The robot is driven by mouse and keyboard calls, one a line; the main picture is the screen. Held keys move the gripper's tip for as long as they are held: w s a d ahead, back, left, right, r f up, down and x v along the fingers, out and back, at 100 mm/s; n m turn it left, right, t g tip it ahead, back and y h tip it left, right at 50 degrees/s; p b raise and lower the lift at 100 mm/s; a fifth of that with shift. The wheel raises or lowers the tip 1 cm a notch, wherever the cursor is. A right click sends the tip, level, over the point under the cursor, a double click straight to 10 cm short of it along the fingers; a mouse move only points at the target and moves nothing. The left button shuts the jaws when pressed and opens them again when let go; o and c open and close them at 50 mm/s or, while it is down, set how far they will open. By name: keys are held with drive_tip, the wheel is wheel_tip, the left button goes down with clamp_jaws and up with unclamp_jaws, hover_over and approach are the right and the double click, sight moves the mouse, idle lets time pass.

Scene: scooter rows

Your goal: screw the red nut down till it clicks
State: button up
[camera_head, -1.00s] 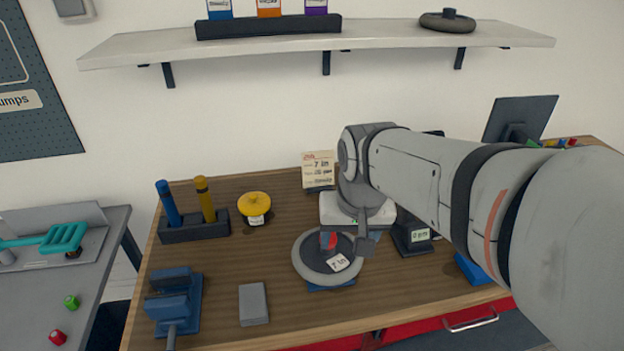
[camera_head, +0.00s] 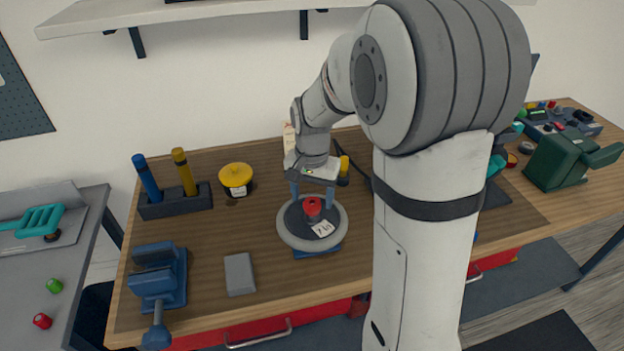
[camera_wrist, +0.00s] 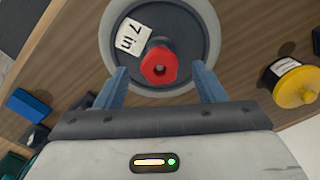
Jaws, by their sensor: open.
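The red nut (camera_head: 312,206) sits at the centre of a round grey disc (camera_head: 297,241) with a dark middle and a white tag (camera_head: 323,229) on it. The thread under the nut is hidden.
A blue block (camera_head: 317,252) is under the disc. A grey block (camera_head: 239,273) and a blue vise (camera_head: 158,272) stand to the left. A yellow-lidded jar (camera_head: 235,177) and a holder with blue and yellow sticks (camera_head: 175,203) stand behind. My arm hides part of the bench's right side.

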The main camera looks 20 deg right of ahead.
drive_tip(key=shift+f, duration=1.1)
drive_tip(key=c, duration=1)
drive_tip(key=shift+m, duration=0.3)
drive_tip(key=shift+c, duration=0.3)
drive_tip(key=o, duration=0.5)
drive_tip(key=shift+m, duration=0.5)
drive_tip(key=o, duration=0.5)
drive_tip(key=shift+o, duration=0.2)
